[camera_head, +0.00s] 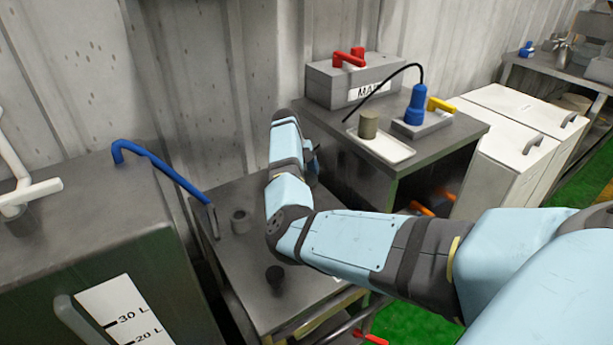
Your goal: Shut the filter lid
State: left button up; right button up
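No part is clearly marked as the filter lid, and I cannot tell which one it is. A low grey metal cabinet (235,268) in the middle has a flat top with short dark cylinders on it. A blue bent bar (160,168) runs from the left tank's top down to this cabinet's left edge. My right arm (355,240) reaches in from the right over the cabinet and bends upward. A dark part beside its far end may be my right gripper (312,166); its fingers are hidden. My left gripper is not in view.
A grey tank (115,225) with a volume scale stands at the left. A bench (455,128) behind holds a grey box (325,90) with red handles, a tray (400,153) with a cylinder and a blue tool (416,105). White cabinets (500,165) stand at right; green floor lies below.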

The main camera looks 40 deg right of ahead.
jog(key=shift+w+a+m, duration=0.25)
jog(key=shift+w+m, duration=0.15)
jog(key=shift+m, duration=0.3)
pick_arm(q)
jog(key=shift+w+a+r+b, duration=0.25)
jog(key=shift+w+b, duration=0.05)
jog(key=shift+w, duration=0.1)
pick_arm(e)
jog(key=shift+w+a+r+m+y, duration=0.1)
jog(key=shift+w+a+m+y, duration=0.3)
jog(key=shift+m+y, duration=0.15)
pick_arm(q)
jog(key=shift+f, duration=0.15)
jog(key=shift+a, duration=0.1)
pick_arm(e)
jog(key=o, duration=1.1)
pick_arm(q)
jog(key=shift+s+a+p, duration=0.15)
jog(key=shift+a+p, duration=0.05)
jog(key=shift+p, duration=0.8)
pick_arm(e)
jog(key=v, duration=1.3)
jog(key=shift+r, duration=0.4)
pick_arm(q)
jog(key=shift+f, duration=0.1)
pick_arm(e)
jog(key=shift+w, duration=0.1)
